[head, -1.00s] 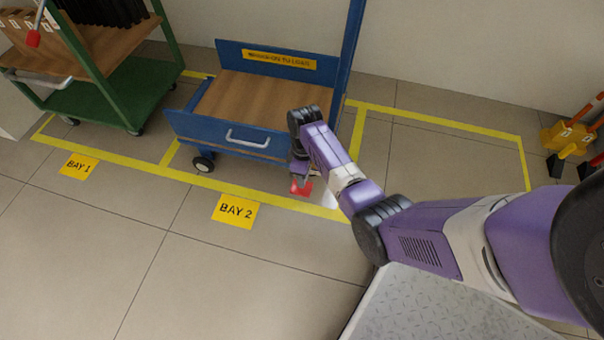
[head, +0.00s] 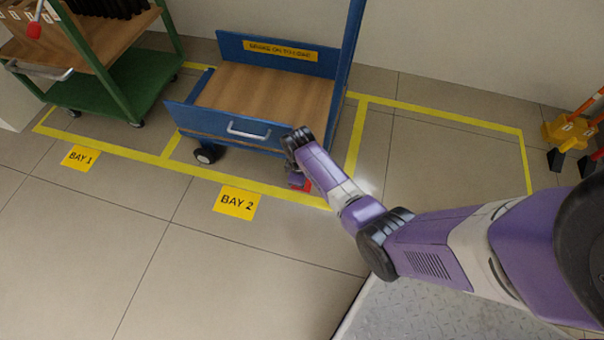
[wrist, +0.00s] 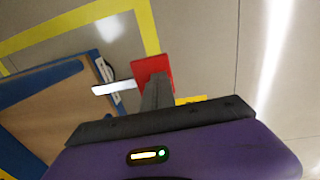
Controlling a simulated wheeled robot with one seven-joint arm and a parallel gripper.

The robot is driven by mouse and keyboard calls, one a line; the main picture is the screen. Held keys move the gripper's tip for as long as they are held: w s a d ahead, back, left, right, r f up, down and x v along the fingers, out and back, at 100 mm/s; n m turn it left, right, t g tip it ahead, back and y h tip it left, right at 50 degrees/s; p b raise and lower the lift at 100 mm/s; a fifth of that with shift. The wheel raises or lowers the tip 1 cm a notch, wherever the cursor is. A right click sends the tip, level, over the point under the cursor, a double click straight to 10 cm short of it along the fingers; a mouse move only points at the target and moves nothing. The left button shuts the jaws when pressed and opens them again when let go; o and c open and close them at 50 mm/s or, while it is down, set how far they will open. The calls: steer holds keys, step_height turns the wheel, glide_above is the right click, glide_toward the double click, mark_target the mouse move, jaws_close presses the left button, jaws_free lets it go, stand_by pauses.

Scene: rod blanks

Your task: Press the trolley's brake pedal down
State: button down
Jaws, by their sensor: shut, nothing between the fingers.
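The blue trolley (head: 215,125) with a wooden deck stands in the BAY 2 floor box. Its red brake pedal (head: 307,186) shows low at its near right corner, partly hidden by my arm. In the wrist view the red pedal (wrist: 152,66) lies at the tips of my gripper (wrist: 157,82). The dark fingers are together with nothing between them, and they overlap the pedal's near edge. I cannot tell whether they touch it, or whether the pedal is up or down. In the head view my arm hides the fingers.
A green trolley (head: 110,95) stands in BAY 1 at the left. Yellow tape (head: 355,150) marks the floor bays, and the right bay is empty. A yellow stand (head: 565,133) is at the far right. A white handle (head: 248,130) sticks out from the blue trolley's front.

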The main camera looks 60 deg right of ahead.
steer(key=shift+s+a+f+h, duration=0.1)
steer(key=shift+f+h, duration=0.2)
steer(key=shift+f, duration=0.2)
steer(key=shift+s+a+f+h, duration=0.1)
steer(key=shift+f+h, duration=0.2)
steer(key=shift+f, duration=0.2)
steer(key=shift+w+f, duration=0.1)
steer(key=shift+f, duration=0.65)
steer(key=shift+a, duration=0.1)
steer(key=s+a+r+p, duration=0.1)
steer(key=a+r+p, duration=0.2)
steer(key=r+p, duration=0.6)
step_height(320, 180, up, 5)
steer(key=shift+a+r+t, duration=0.1)
steer(key=shift+a+t, duration=0.15)
steer(key=shift+t, duration=0.05)
steer(key=shift+s, duration=0.1)
